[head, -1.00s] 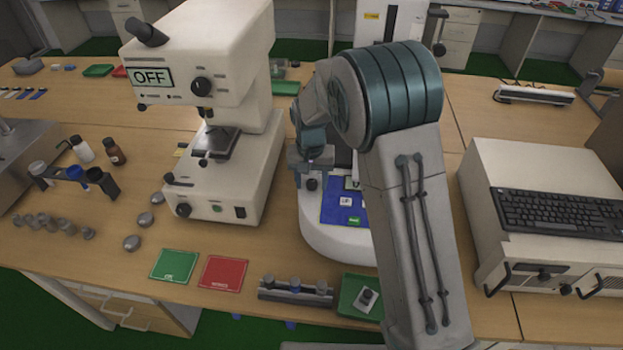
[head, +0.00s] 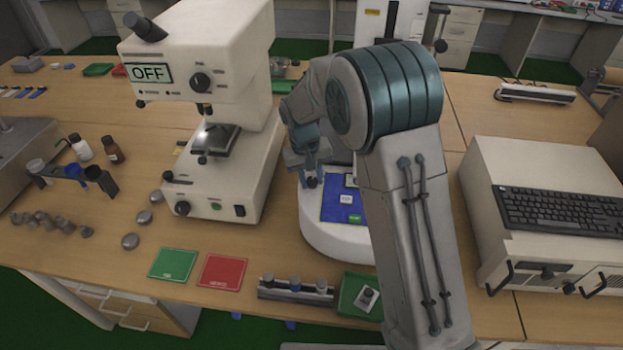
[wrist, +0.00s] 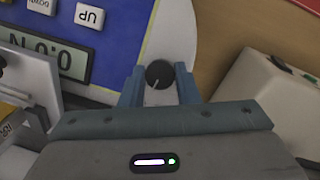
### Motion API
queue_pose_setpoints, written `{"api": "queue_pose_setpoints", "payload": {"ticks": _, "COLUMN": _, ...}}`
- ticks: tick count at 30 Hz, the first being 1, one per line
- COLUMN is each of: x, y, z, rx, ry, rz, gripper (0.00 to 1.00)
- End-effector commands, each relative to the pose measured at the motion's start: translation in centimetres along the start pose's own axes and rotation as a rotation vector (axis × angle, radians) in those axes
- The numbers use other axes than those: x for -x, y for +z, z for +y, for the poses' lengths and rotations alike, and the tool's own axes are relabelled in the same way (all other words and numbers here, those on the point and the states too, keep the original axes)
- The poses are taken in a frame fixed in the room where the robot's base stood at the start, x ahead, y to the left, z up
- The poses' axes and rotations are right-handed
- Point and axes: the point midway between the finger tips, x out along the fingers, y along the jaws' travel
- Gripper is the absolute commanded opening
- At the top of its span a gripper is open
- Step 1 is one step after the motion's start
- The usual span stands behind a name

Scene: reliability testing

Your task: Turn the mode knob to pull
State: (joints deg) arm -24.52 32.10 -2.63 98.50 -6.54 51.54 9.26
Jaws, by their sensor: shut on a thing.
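The mode knob (wrist: 159,75) is a dark round knob with a pale pointer line, on the white base of the test machine in the wrist view. My gripper (wrist: 160,85) has its two blue fingers on either side of the knob, shut on it. In the head view my gripper (head: 311,180) is at the left side of the machine's blue panel (head: 343,208). My arm hides part of the machine there. Any mode labels around the knob are not readable.
The panel has a display (wrist: 45,55) and an UP button (wrist: 90,16). A white microscope-like instrument (head: 215,180) marked OFF stands close to the left. A green tray (head: 350,300) and a specimen rack (head: 295,291) lie in front. Green and red mats lie front left.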

Motion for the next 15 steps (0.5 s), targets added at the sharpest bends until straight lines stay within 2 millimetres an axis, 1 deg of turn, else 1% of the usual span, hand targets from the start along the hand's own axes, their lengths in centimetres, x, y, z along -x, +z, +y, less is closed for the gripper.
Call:
{"api": "queue_pose_setpoints", "payload": {"ticks": 3, "x": -0.02, "y": -0.10, "z": -0.17, "rx": 0.110, "ry": 0.033, "rz": 0.005, "gripper": 0.06}}
{"api": "queue_pose_setpoints", "payload": {"ticks": 15, "x": 0.03, "y": -0.08, "z": -0.31, "rx": 0.450, "ry": 0.138, "rz": 0.006, "gripper": 0.06}}
